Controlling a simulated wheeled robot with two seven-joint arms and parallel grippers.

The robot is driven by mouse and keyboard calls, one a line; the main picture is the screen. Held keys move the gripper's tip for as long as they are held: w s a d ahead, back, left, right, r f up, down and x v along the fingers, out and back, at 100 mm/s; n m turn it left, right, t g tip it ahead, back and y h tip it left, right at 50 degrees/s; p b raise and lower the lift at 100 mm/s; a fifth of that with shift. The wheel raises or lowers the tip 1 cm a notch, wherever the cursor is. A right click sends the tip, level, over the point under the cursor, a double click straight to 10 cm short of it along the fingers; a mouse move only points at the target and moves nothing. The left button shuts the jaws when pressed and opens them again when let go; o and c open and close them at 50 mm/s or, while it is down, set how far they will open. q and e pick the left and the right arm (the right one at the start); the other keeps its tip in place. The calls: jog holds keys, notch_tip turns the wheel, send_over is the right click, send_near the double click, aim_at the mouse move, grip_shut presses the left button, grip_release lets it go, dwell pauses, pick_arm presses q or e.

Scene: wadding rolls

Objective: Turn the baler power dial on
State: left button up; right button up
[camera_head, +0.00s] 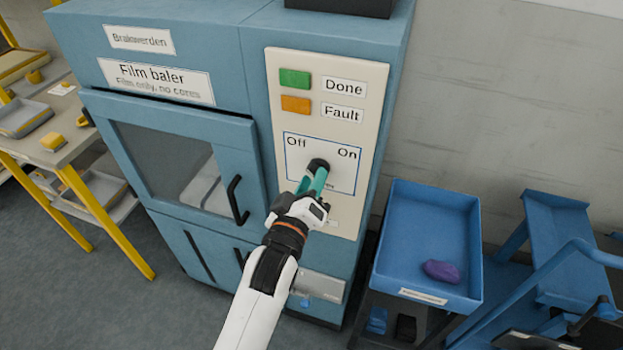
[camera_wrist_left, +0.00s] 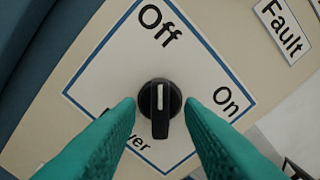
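The black power dial (camera_head: 317,165) sits on the cream control panel (camera_head: 345,75) of the blue film baler (camera_head: 330,35). It also shows in the left wrist view (camera_wrist_left: 160,110), where its white pointer line aims at the word Off. The word On lies to the dial's right there. My left gripper (camera_head: 317,178) is in front of the dial. Its green fingers stand on either side of the knob, open, with a small gap visible on both sides. My right gripper is not in view.
Green Done (camera_head: 295,79) and orange Fault (camera_head: 295,104) blocks sit above the dial. The baler door handle (camera_head: 237,200) is left of my arm. A blue tray (camera_head: 425,225) with a purple lump (camera_head: 441,271) stands at right. A yellow-legged table (camera_head: 60,145) is at far left.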

pick_arm(q)
jog(key=shift+w, duration=0.15)
jog(key=shift+c, duration=0.5)
grip_shut()
jog(key=m+p, duration=0.7)
jog(key=m, duration=1)
jog(key=shift+d+m, duration=0.15)
jog(key=shift+m, duration=0.25)
